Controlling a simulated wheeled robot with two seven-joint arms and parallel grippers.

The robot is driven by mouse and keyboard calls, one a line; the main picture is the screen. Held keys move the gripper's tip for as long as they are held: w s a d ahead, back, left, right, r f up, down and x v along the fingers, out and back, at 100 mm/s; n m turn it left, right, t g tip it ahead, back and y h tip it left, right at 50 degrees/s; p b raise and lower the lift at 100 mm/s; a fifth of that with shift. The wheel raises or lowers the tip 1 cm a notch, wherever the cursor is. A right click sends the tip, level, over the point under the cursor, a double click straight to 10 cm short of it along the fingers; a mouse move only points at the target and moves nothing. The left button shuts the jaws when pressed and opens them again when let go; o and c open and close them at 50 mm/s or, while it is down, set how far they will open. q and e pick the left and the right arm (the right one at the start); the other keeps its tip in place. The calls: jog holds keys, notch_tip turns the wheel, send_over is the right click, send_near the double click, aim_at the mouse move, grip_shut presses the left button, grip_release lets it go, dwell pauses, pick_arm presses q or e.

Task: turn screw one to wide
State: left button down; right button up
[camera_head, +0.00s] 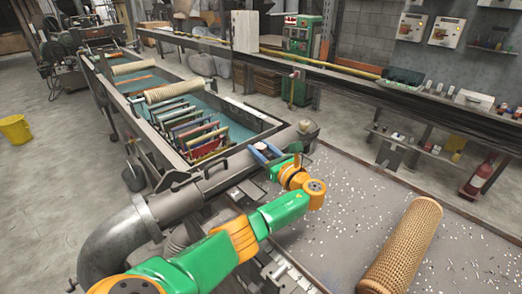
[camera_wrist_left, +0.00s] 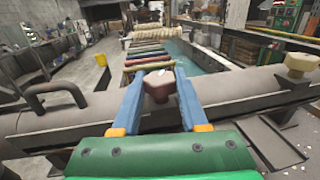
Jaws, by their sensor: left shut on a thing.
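My left gripper (camera_head: 264,152) reaches to the dark horizontal pipe (camera_head: 185,203) in the middle of the head view. In the left wrist view its two blue fingers (camera_wrist_left: 158,90) stand on either side of a reddish-brown screw knob (camera_wrist_left: 158,80) on top of the pipe and are shut on it. In the head view the fingers hide most of this knob. A second, paler screw knob (camera_wrist_left: 300,66) stands on the pipe to the right; it also shows in the head view (camera_head: 308,127). I cannot tell how far either screw is turned. My right gripper is not in view.
A tan mesh tube (camera_head: 405,245) lies on the speckled table (camera_head: 340,210) at right. Black handles (camera_head: 216,167) stick up from the pipe left of the held knob. Behind the pipe is a long trough (camera_head: 268,122) with coloured rollers. A yellow bucket (camera_head: 15,130) stands far left.

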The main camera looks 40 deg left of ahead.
aim_at(264, 150)
pick_arm(q)
jog(key=c, duration=0.5)
grip_release()
jog(key=shift+o, duration=0.3)
jog(key=shift+a, duration=0.15)
jog(key=p+v, duration=0.3)
jog(key=v, duration=0.3)
jog(key=shift+r+p, duration=0.1)
jog(key=shift+p, duration=0.3)
jog(key=shift+s+d, duration=0.1)
jog(key=shift+d, duration=0.55)
jog(key=shift+a+f, duration=0.15)
jog(key=shift+f, duration=0.05)
